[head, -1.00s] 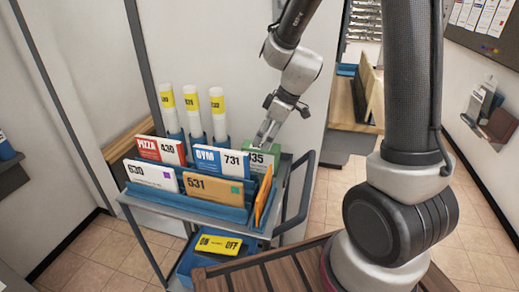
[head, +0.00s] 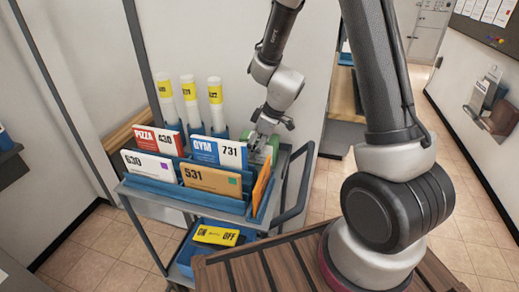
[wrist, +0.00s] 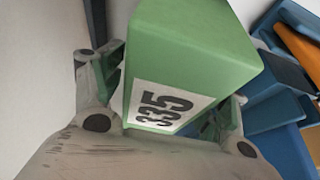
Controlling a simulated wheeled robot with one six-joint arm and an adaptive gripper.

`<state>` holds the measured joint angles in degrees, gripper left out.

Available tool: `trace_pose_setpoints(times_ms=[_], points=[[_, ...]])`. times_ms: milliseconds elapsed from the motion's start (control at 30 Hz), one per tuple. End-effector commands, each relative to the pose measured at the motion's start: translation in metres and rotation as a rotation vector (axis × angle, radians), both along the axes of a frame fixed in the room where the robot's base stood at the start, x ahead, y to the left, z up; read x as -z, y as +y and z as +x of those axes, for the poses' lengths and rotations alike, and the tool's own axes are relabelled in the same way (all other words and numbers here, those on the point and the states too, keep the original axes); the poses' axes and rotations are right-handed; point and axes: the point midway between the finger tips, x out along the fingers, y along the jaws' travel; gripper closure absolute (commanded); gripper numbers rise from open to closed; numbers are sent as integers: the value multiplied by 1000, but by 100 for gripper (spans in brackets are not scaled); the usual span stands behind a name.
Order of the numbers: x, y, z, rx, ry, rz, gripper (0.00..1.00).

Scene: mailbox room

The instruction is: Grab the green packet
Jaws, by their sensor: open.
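The green packet (head: 261,157) stands at the back right of the blue rack on the cart, mostly hidden behind my gripper (head: 263,141) in the head view. In the wrist view the green packet (wrist: 195,45) is large and close, with a white label reading 335. My gripper (wrist: 172,82) is open, with one finger on the left of the packet and the other on its right. I cannot tell whether either finger touches it.
A white and blue GYM packet (head: 219,152) stands directly left of the green one. An orange packet (head: 262,184) stands at the right front. White tubes (head: 190,101) rise behind, near the wall. The cart's handle (head: 298,187) is on the right.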

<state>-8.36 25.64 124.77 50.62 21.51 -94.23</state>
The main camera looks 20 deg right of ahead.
Motion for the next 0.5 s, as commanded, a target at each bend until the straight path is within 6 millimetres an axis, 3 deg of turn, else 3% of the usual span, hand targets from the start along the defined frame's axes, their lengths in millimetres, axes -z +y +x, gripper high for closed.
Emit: trace_pose_setpoints(times_ms=[500], points=[[5, 0, 0, 1, 0, 0, 26]])
